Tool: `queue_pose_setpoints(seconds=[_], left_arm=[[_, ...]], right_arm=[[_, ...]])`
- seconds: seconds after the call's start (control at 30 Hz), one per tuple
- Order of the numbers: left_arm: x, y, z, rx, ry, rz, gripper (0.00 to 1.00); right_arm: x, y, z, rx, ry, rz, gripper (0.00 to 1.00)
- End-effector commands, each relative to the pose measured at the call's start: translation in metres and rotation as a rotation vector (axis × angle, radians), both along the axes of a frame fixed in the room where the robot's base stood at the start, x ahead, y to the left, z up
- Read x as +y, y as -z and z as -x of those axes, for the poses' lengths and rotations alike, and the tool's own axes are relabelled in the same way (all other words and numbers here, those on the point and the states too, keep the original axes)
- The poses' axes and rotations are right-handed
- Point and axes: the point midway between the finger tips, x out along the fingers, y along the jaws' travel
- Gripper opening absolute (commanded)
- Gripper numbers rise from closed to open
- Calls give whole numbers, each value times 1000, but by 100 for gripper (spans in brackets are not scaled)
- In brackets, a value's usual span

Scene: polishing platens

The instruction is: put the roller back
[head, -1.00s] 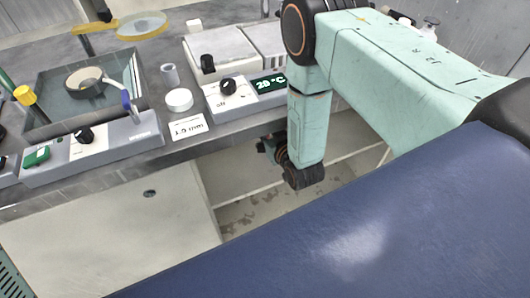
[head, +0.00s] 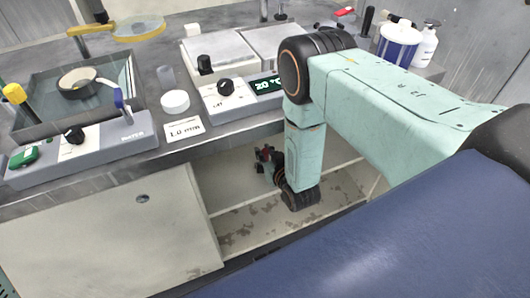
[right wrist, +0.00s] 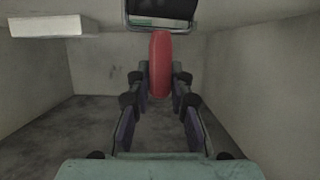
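My right gripper (right wrist: 160,72) is shut on the upright red handle (right wrist: 160,64) of the roller, in the right wrist view. A dark frame (right wrist: 127,14) with a pale and greenish part inside it shows at the handle's far end, cut by the top edge; it looks like the roller's head. In the head view, my right arm reaches down over the bench front, and my right gripper (head: 266,158) is in the open space under the bench, small and partly hidden by my wrist. My left gripper is out of view.
The compartment below the bench has a stained shelf floor (head: 245,236) and pale walls. A white block (right wrist: 47,26) is at upper left in the wrist view. The bench (head: 150,172) holds a polishing unit (head: 110,140), a white lid (head: 175,102) and a label card (head: 185,129).

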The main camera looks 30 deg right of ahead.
Motion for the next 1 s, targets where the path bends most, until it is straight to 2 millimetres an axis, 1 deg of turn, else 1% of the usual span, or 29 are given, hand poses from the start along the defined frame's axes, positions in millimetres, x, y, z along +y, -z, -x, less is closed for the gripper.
queue_pose_setpoints(seconds=[0.03, 0.2, 0.47, 0.6, 0.67, 0.77, 1.0], left_arm=[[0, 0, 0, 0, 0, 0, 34], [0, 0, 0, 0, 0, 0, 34], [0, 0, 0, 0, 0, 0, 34], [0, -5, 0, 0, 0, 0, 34], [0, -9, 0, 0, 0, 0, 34], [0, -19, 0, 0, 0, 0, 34], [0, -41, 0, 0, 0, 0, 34]], right_arm=[[0, 0, 0, 0, 0, 0, 25], [0, 0, 0, 0, 0, 0, 40], [0, -1, 0, 0, 0, 0, 40], [0, -5, 2, 2, 0, 0, 40], [1, -8, 11, 4, 0, 0, 40], [2, -15, 28, 6, 0, 0, 40], [4, -32, 76, 5, 0, 0, 40]])
